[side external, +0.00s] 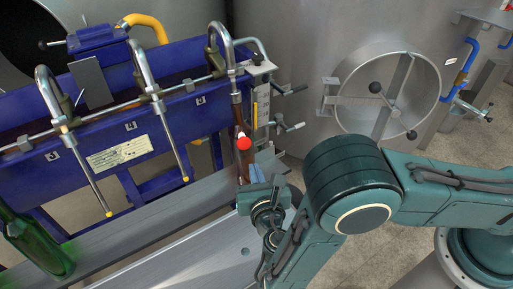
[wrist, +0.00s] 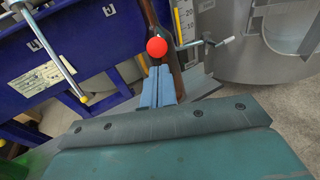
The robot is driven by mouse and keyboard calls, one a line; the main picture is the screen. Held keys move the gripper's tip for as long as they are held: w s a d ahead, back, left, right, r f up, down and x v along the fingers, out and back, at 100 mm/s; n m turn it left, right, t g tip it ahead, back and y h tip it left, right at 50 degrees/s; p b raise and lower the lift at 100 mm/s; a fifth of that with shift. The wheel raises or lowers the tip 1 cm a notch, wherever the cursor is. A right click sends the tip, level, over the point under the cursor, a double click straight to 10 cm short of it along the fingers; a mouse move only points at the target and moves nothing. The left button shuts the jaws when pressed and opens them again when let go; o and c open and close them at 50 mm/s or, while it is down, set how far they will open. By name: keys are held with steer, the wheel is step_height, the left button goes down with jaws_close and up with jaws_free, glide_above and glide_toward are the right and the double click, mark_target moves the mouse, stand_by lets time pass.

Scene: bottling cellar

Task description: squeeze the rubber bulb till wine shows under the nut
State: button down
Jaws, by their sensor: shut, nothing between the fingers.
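The red rubber bulb (side external: 243,143) sits at the front of a dark brown upright tube (side external: 239,115) below the rightmost bent filling spout. The bulb also shows in the wrist view (wrist: 157,47), just beyond my fingertips. My gripper (side external: 256,170) has its pale blue fingers together and empty, below and slightly right of the bulb in the side view. In the wrist view the fingers (wrist: 158,72) lie in front of the brown tube, and a gap to the bulb is hard to judge. A small metal fitting (side external: 236,97) tops the tube; I cannot make out wine under it.
A blue filler frame (side external: 180,117) carries bent metal spouts with yellow tips. A valve lever (side external: 290,128) and gauge strip stand close right of the tube. A green bottle (side external: 38,245) stands at lower left. A steel tank (side external: 300,60) is behind.

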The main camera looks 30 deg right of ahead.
mark_target(245, 146)
steer(key=shift+s+a+f+n, duration=0.15)
steer(key=shift+a+f+n, duration=0.1)
steer(key=shift+n, duration=0.15)
steer(key=shift+x, duration=2.95)
steer(key=shift+x, duration=2.15)
steer(key=shift+s+a+r, duration=0.1)
steer(key=shift+s+a, duration=0.05)
steer(key=shift+s, duration=0.1)
stand_by(0.4)
steer(key=shift+s+a+r, duration=0.1)
steer(key=shift+s+a, duration=0.15)
steer(key=shift+s, duration=0.4)
